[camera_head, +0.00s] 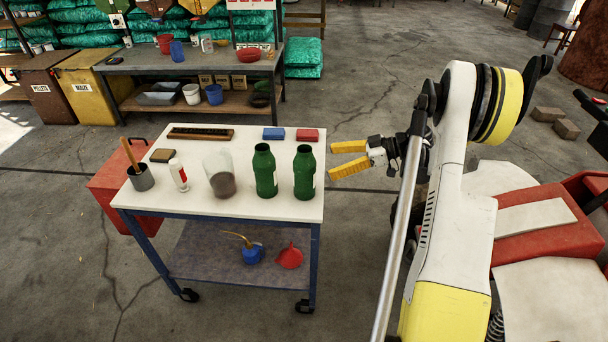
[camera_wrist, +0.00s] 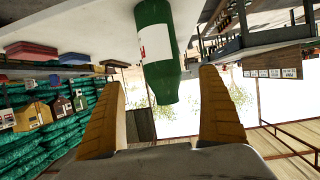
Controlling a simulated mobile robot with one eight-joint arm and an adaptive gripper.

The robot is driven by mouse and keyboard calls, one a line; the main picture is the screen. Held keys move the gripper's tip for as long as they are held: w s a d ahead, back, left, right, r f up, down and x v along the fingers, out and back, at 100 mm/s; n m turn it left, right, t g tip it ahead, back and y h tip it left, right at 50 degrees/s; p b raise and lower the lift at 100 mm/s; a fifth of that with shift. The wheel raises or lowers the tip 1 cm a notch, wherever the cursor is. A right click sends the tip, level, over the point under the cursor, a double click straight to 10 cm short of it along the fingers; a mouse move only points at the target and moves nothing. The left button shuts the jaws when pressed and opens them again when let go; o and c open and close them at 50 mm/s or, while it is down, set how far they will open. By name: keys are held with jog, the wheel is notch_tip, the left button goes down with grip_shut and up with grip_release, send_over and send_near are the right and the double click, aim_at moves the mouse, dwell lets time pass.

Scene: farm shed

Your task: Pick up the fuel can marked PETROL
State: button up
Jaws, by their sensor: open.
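Two green bottles stand upright on the white cart top: a left bottle (camera_head: 265,171) and a right bottle (camera_head: 304,172). I can read no PETROL marking on either, and no other can marked PETROL is readable. My gripper (camera_head: 348,159), with yellow fingers, is open and empty just right of the right bottle, apart from it. In the wrist view a green bottle (camera_wrist: 158,60) with a white and red label appears upside down. It lies beyond the gap between my open fingers (camera_wrist: 165,110). The label's words are too small to read.
The cart top (camera_head: 235,204) also bears a clear jar (camera_head: 219,172), a white bottle (camera_head: 179,175), a grey cup (camera_head: 141,178), and blue (camera_head: 273,133) and red (camera_head: 307,135) blocks. A blue oiler (camera_head: 252,254) and red funnel (camera_head: 290,257) lie on its lower shelf. A workbench (camera_head: 200,66) stands behind.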

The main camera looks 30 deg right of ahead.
aim_at(313, 156)
jog(key=b+x, duration=0.3)
jog(key=x, duration=0.6)
jog(key=shift+a+f, duration=0.25)
jog(key=shift+a, duration=0.05)
jog(key=c, duration=1.5)
jog(key=shift+r, duration=0.15)
jog(key=shift+r+p, duration=0.45)
jog(key=shift+r, duration=0.65)
jog(key=shift+r+p, duration=0.45)
jog(key=shift+r, duration=0.5)
jog(key=d+r+p, duration=0.3)
jog(key=d+r, duration=0.3)
jog(key=d, duration=0.5)
jog(key=shift+d+r+p, duration=0.35)
jog(key=shift+p, duration=0.05)
